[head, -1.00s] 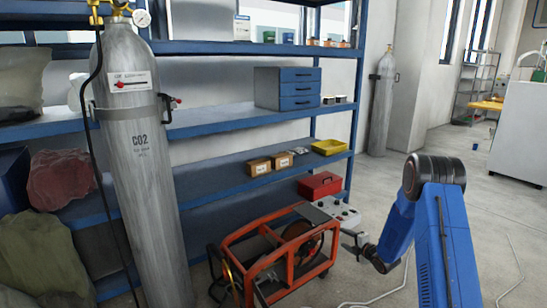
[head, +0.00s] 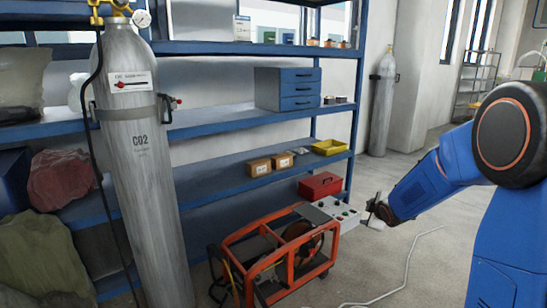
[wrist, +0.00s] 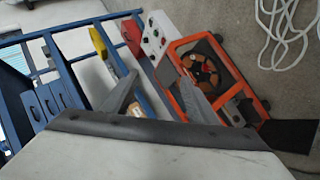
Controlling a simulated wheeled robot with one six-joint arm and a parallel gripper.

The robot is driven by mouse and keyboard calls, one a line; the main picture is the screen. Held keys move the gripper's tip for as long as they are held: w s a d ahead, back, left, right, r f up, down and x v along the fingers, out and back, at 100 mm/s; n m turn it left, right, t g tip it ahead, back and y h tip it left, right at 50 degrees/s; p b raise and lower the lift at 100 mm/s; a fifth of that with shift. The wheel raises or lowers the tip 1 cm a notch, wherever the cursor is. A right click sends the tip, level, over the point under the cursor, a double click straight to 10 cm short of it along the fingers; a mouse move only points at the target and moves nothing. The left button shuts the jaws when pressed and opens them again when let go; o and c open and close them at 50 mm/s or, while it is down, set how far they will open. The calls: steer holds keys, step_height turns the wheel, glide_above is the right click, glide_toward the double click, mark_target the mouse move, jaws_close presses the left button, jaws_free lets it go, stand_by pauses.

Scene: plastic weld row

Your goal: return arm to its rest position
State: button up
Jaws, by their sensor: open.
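My blue arm (head: 435,185) reaches in from the right in the head view, with its large dark joint near the right edge. My gripper (head: 372,210) hangs at the arm's left end, small in the picture, just right of the grey control box (head: 338,211). In the wrist view my gripper (wrist: 158,93) shows two grey fingers spread apart with nothing between them. Beyond the fingers lie the shelf and the orange-framed machine (wrist: 205,85). I cannot tell the exact gap between gripper and control box.
A CO2 cylinder (head: 150,190) stands at left before the blue shelf rack (head: 225,120). A white cable (head: 385,295) lies on the floor. Another cylinder (head: 381,105) stands at the back wall.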

steer(key=s+r+m+g+h, duration=0.15)
steer(key=s+r+m, duration=0.4)
steer(key=s, duration=0.75)
steer(key=s+a+r+m+g+y, duration=0.1)
steer(key=s+a+m+g, duration=0.1)
steer(key=s, duration=1.6)
steer(key=s+a+r+m+g, duration=0.1)
steer(key=s+a+m, duration=0.4)
steer(key=s, duration=1.3)
steer(key=shift+s+a+m+g+y, duration=0.2)
steer(key=shift+m+g+y, duration=0.2)
steer(key=shift+g, duration=0.45)
